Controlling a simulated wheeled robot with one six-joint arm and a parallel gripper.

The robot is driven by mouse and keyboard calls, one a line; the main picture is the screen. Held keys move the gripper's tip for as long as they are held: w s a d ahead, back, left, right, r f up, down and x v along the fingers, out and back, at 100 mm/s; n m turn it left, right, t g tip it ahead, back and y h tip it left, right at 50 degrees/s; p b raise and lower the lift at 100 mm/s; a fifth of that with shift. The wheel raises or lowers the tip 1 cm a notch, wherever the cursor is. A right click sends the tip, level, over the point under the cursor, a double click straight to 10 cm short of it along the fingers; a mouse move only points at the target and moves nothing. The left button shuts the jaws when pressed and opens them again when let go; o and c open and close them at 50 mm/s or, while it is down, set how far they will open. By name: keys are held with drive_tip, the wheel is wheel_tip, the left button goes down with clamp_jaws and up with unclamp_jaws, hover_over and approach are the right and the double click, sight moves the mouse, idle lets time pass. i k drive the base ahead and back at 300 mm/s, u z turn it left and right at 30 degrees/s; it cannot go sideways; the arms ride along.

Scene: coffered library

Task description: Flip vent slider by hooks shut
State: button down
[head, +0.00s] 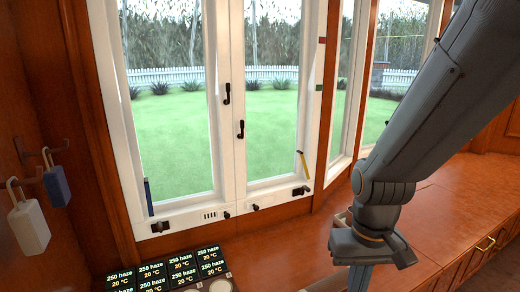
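A small black slider (160,226) sits on the white bottom rail of the left window, the fitting nearest the hooks. A slotted vent (210,215) with a dark knob (227,215) at its right is further along the same rail. I cannot tell from this view whether either is open or shut. The wall hooks (40,154) are at the far left, holding a grey padlock-shaped tag (29,226) and a blue one (56,186). My gripper (366,278) hangs at the lower right, well apart from the sliders. Its fingertips are cut off by the frame.
A panel of black displays (167,272) lies below the left window. Two black handles (241,129) are at the window's middle. Another black fitting (300,191) and a yellow bar (303,165) are at right. The wooden counter (290,245) between panel and arm is clear.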

sight(226, 213)
drive_tip(key=z, duration=0.55)
drive_tip(key=k, duration=1.3)
drive_tip(key=z, duration=0.6)
drive_tip(key=i, duration=0.75)
drive_tip(key=u, duration=0.8)
drive_tip(key=i, duration=1.05)
drive_tip(key=u, duration=0.8)
